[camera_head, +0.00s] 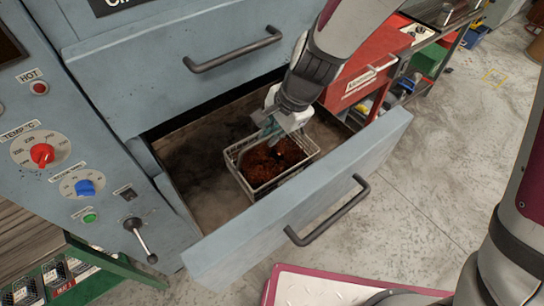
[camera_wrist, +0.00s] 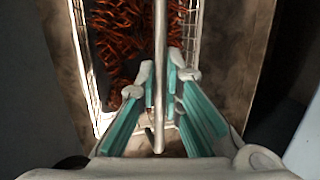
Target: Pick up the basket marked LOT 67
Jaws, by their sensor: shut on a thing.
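A pale wire basket (camera_head: 286,178) filled with reddish-brown coiled springs (camera_head: 268,162) sits inside the open drawer (camera_head: 200,196). No LOT 67 marking is readable on it. My gripper (camera_head: 274,130) reaches down into the drawer at the basket's far side. In the wrist view, my gripper's teal-padded fingers (camera_wrist: 161,78) are closed around a thin metal rod (camera_wrist: 161,30), seemingly the basket's handle. The basket's mesh wall (camera_wrist: 91,75) and the springs also show there. The basket appears low in the drawer; I cannot tell whether it touches the floor.
The drawer's front panel with its black handle (camera_head: 328,212) stands out toward me. A closed drawer handle (camera_head: 232,50) is above. A control panel with knobs (camera_head: 42,153) is at left. A red cabinet (camera_head: 362,72) stands behind at right. Open floor (camera_head: 440,165) lies at right.

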